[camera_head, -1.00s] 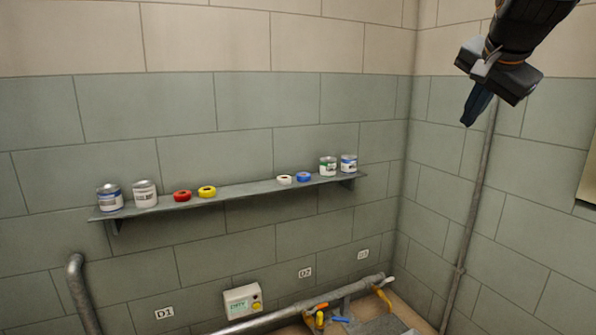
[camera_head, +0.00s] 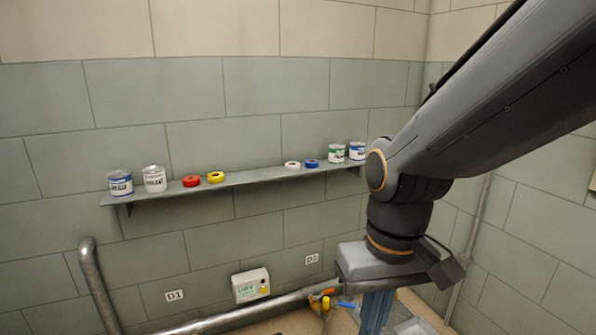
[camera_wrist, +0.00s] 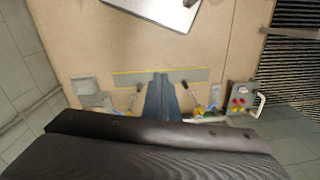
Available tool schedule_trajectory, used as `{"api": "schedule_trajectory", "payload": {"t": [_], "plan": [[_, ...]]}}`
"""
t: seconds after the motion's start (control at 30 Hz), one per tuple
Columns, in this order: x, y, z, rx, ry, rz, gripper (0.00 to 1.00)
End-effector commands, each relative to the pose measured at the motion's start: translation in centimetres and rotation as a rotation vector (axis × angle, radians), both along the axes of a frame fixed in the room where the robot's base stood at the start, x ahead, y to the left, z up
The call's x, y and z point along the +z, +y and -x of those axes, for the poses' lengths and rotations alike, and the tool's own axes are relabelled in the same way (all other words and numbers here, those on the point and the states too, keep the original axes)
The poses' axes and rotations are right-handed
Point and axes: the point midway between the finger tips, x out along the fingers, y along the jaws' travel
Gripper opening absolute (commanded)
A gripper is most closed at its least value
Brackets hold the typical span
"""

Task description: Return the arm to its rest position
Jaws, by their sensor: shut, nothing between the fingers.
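My gripper (camera_head: 375,312) hangs at the lower right of the head view, pointing down below my arm. Its blue fingers are together with nothing between them, and their tips run off the bottom edge of the picture.
A wall shelf (camera_head: 240,180) bears several cans and tape rolls. A pipe (camera_head: 215,318) with valves runs low along the wall beside a small white box (camera_head: 251,284). The wrist view shows a control box with coloured buttons (camera_wrist: 240,98) and dark grating (camera_wrist: 290,62).

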Motion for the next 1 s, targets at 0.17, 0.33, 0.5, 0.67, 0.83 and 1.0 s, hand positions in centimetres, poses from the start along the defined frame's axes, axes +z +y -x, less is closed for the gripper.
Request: {"api": "schedule_trajectory", "payload": {"t": [0.17,0.33,0.5,0.67,0.83,1.0], "plan": [[1.0,-0.7,0.3,-0.012,0.007,0.008,0.0],[2.0,-1.6,0.1,-0.041,0.006,0.015,0.0],[3.4,-2.8,0.0,-0.077,0.008,0.023,0.0],[5.3,-4.6,0.1,-0.126,0.011,0.034,0.0],[7.1,-6.7,0.2,-0.178,0.013,0.046,0.0],[8.0,-8.0,0.3,-0.209,0.012,0.051,0.0]]}}
